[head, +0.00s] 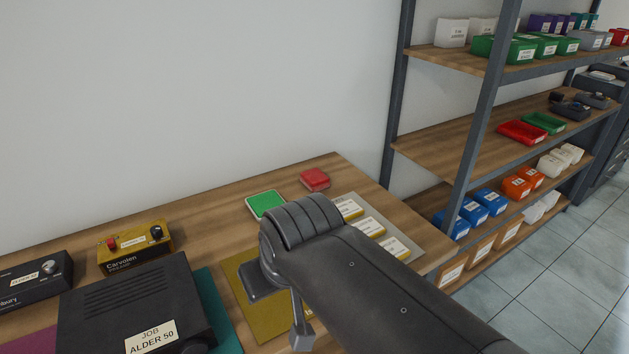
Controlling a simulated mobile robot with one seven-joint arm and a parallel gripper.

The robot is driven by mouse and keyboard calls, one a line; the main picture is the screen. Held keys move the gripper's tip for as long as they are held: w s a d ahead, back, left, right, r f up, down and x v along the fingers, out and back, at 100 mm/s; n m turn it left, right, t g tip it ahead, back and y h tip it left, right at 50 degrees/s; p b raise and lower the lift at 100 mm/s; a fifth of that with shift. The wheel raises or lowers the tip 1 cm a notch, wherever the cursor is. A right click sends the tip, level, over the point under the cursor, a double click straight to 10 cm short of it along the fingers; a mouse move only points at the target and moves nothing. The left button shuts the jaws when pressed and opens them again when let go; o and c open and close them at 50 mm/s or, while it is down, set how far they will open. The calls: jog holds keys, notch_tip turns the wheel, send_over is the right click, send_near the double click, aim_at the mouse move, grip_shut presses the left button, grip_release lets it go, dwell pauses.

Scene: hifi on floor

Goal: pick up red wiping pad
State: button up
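A red pad (314,180) with a squarish, thick shape lies near the back edge of the wooden bench, left of the shelf rack. My gripper (280,307) is in front of it, nearer to the camera, over the olive-yellow mat (243,297). Its two fingers stand apart with mat showing between them, and I see nothing held there. The arm hides part of the bench behind and to the right of the gripper.
A green pad (266,204) lies left of the red one. White-and-yellow labelled boxes (368,227) sit on a grey mat. A black JOB ALDER 50 unit (137,306) and a yellow Carvolen box (135,247) stand left. A metal shelf rack (476,140) stands right.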

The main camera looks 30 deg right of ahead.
jog(key=o, duration=1.4)
jog(key=shift+c, duration=0.2)
jog(key=w+d+r, duration=0.2)
jog(key=w, duration=0.4)
jog(key=w+d+r, duration=0.2)
jog(key=w+r, duration=0.1)
jog(key=w, duration=0.3)
jog(key=g, duration=0.1)
send_over(316, 176)
jog(key=s, duration=0.3)
notch_tip(316, 176, down, 10)
jog(key=x, duration=0.6)
jog(key=s+x, duration=0.1)
jog(key=x, duration=0.3)
jog(key=shift+f, duration=0.2)
